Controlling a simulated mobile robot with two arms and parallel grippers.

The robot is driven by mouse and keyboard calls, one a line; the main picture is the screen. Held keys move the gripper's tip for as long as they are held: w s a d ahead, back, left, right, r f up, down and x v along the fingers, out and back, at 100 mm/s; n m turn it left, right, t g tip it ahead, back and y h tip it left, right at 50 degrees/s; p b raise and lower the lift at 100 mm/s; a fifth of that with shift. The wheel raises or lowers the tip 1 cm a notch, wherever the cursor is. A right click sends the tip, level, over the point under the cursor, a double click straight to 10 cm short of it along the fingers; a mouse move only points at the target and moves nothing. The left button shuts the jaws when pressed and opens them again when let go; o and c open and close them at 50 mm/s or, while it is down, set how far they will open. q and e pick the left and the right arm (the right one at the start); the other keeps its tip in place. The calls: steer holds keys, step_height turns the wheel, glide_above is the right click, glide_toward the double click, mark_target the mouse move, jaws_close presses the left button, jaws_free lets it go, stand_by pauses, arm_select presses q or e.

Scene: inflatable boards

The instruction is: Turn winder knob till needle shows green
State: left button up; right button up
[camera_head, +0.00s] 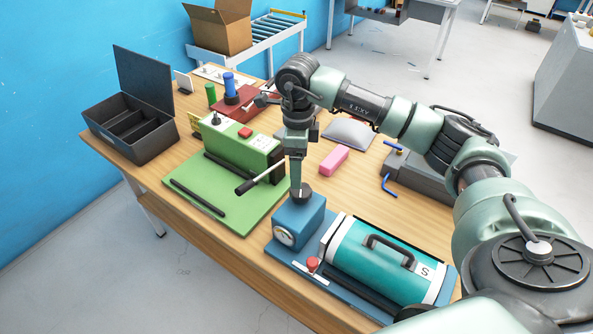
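The blue winder box (298,222) stands at the front of the table on a blue base plate. A dark knob (304,198) sits on its top. A round pale gauge (284,236) is on its front face; its needle and colours are too small to read. My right arm reaches in from the right, and its gripper (298,188) points straight down with its fingertips at the knob. The fingers show nearly edge-on and overlap the knob, so I cannot tell whether they grip it. My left gripper is not in view.
A teal cylinder (372,262) with a black handle and a red button (313,264) share the base plate. A green machine (236,150) with a lever stands to the left. A black open case (130,130), a pink block (334,160) and a grey device (415,178) lie around.

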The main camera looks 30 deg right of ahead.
mark_target(302, 190)
steer(key=f, duration=0.1)
steer(key=s+f+p, duration=0.1)
steer(key=f, duration=0.1)
steer(key=shift+s+d+f+p, duration=0.15)
steer(key=shift+d+f+p, duration=0.2)
steer(key=shift+d, duration=0.05)
step_height(302, 190, down, 2)
steer(key=shift+a+f+p, duration=0.1)
steer(key=shift+f+p, duration=0.15)
steer(key=shift+p, duration=0.15)
steer(key=shift+w+f, duration=0.25)
steer(key=shift+f, duration=0.5)
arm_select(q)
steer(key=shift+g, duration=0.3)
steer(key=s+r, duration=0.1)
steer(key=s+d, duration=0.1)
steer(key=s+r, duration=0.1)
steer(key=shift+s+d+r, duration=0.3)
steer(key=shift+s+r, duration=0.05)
arm_select(e)
steer(key=c, duration=1.4)
